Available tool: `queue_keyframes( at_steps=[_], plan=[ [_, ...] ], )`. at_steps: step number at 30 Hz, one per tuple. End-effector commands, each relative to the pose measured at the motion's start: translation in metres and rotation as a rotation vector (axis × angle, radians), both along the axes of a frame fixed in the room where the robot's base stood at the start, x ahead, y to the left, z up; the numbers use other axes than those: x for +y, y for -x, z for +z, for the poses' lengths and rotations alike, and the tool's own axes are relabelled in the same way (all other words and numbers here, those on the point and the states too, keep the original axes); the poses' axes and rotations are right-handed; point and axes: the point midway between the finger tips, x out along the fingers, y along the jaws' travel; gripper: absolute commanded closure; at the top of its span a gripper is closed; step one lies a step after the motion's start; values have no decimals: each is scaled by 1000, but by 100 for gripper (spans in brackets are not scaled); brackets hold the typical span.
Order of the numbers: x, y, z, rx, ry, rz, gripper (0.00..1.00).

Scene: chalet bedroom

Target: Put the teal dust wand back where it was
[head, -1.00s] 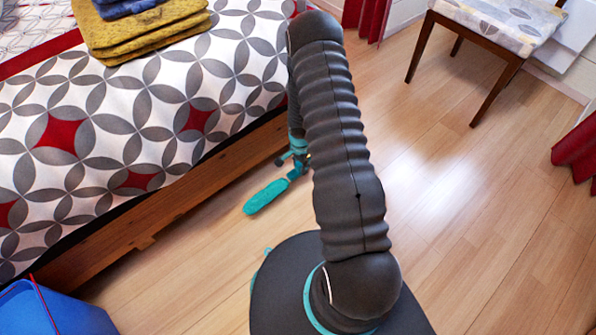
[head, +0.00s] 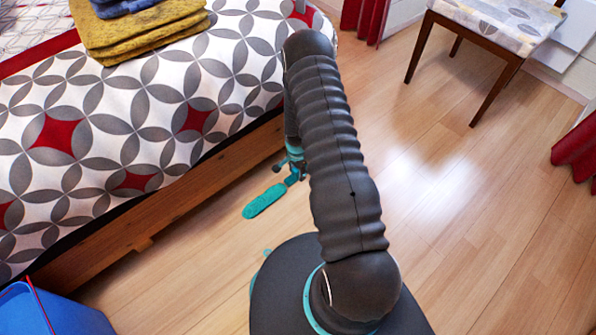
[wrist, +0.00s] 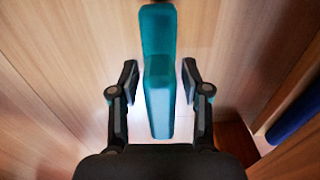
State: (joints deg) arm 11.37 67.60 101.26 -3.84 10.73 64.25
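The teal dust wand (head: 265,199) shows in the head view beside the bed, below my gripper (head: 293,168). Its rounded end points toward the lower left, and my arm hides part of the view around the gripper. In the wrist view the wand (wrist: 158,100) runs lengthwise between the two fingers of my gripper (wrist: 160,82). The fingers are apart, with a narrow gap to the wand on each side. I cannot tell how high the wand is above the floor.
The bed (head: 150,110) with a patterned cover and wooden frame stands close on the left. Folded towels (head: 150,35) lie on it. A blue bin (head: 50,312) is at lower left. A chair (head: 490,45) stands at upper right. Wooden floor (head: 470,200) is clear on the right.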

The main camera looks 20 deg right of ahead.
Motion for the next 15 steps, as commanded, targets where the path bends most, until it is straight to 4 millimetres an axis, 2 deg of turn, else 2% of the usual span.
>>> queue_keyframes(
  at_steps=[10,15],
  plan=[
    [0,0,2,0,0,0,42],
    [0,0,18,-1,0,0,42]
  ],
)
